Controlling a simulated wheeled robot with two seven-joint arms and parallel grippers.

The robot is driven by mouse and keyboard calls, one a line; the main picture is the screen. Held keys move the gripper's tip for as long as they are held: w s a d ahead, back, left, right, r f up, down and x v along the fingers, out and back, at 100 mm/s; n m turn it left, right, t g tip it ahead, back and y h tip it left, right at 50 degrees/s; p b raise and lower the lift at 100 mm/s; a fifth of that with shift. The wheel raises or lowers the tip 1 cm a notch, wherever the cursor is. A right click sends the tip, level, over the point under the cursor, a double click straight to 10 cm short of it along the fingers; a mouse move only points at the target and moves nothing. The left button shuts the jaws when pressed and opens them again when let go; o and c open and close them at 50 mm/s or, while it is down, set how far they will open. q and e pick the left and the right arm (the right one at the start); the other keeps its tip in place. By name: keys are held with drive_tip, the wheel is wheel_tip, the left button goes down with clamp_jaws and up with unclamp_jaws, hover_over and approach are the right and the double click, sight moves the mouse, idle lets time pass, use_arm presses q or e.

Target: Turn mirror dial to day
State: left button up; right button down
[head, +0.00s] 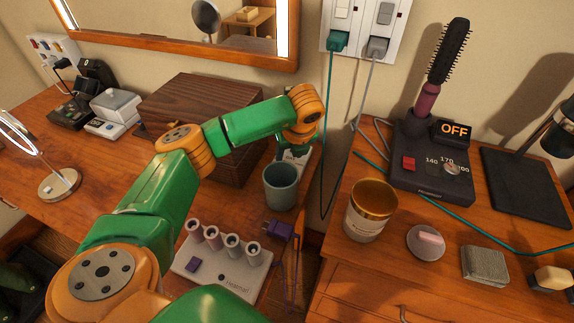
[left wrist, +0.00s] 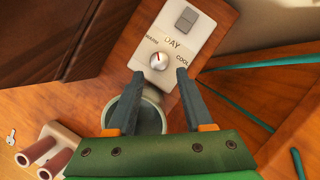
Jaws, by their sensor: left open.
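The mirror dial (left wrist: 158,61) is a small round white knob with a red mark, on a white control panel (left wrist: 196,45) labelled WARM, DAY and COOL. The red mark appears to point up and slightly left, towards the WARM side of DAY. My left gripper (left wrist: 159,76) is open, its fingertips spread on either side of the dial and just short of it in the left wrist view. I cannot tell whether they touch the panel. In the head view my left wrist hides most of the panel (head: 295,155) and the fingers. My right gripper is not in view.
A grey-green cup (head: 281,186) stands just in front of the panel, below the gripper. A dark wooden box (head: 190,100) is to its left. A roller set (head: 225,262) lies nearer, and cables hang to the right. The mirror (head: 180,25) is on the wall behind.

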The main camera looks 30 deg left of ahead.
use_arm(q)
drive_tip(key=x, duration=0.5)
drive_tip(key=shift+a+f, duration=0.2)
drive_tip(key=shift+f, duration=0.05)
clamp_jaws()
drive_tip(key=m+t+h+b, duration=0.1)
drive_tip(key=m, duration=0.3)
drive_tip(key=shift+s+a+m+b, duration=0.1)
drive_tip(key=shift+a+m+b, duration=0.05)
drive_tip(key=shift+m+b, duration=0.2)
drive_tip(key=shift+a+m+t+h+b, duration=0.15)
drive_tip(key=shift+m+h+b, duration=0.3)
drive_tip(key=shift+m, duration=0.5)
drive_tip(key=shift+d+m+t+h+b, duration=0.1)
drive_tip(key=shift+m+t+h+b, duration=0.25)
drive_tip(key=shift+m, duration=0.55)
drive_tip(key=shift+r+m, duration=0.1)
drive_tip(key=shift+m, duration=0.2)
unclamp_jaws()
